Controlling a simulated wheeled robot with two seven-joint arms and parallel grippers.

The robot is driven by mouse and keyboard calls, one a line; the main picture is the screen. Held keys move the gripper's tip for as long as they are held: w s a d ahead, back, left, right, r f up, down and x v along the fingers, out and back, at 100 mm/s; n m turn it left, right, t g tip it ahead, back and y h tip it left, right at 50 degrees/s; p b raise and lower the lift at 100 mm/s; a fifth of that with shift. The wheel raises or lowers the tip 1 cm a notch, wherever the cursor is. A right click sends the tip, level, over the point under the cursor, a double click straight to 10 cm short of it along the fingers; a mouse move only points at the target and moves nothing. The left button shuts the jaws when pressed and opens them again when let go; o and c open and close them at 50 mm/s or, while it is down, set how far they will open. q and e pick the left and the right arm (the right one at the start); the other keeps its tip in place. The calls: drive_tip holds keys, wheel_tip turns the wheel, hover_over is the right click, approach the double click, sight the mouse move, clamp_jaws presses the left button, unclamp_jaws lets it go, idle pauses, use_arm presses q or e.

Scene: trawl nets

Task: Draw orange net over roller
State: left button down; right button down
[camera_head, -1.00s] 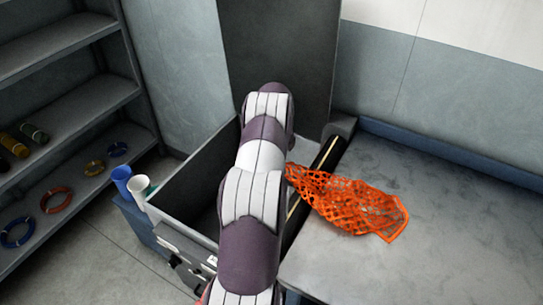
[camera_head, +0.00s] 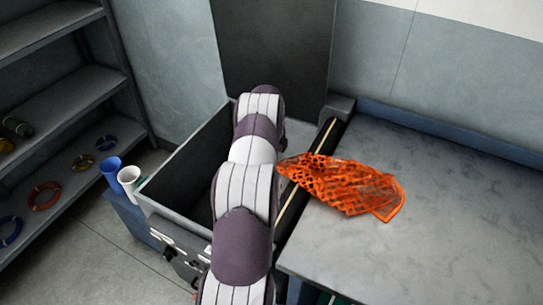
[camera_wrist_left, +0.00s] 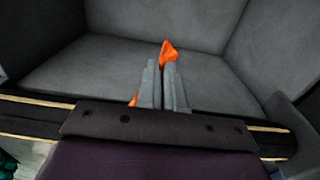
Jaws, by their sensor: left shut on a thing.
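The orange net (camera_head: 345,187) lies crumpled on the grey table, with its left end reaching over the black roller (camera_head: 324,143) with a yellow stripe at the table's left edge. My left arm covers where the net goes on the left in the head view. In the left wrist view my left gripper (camera_wrist_left: 166,72) is shut on the orange net (camera_wrist_left: 169,52), a small piece of which sticks out past the fingertips. The fingers point over the inside of a grey bin, beyond the roller (camera_wrist_left: 30,124). My right gripper is in neither view.
The open grey bin (camera_head: 180,166) stands left of the roller, with a dark panel (camera_head: 275,50) behind. A blue cup (camera_head: 112,170) and a white cup (camera_head: 130,180) stand left of the bin. The table (camera_head: 450,220) is clear to the right.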

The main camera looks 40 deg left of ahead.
use_arm(q)
drive_tip(key=shift+a+f, duration=0.1)
unclamp_jaws()
wheel_tip(320, 180, up, 6)
drive_tip(key=p, duration=0.4)
drive_tip(key=shift+f, duration=0.25)
idle(0.4)
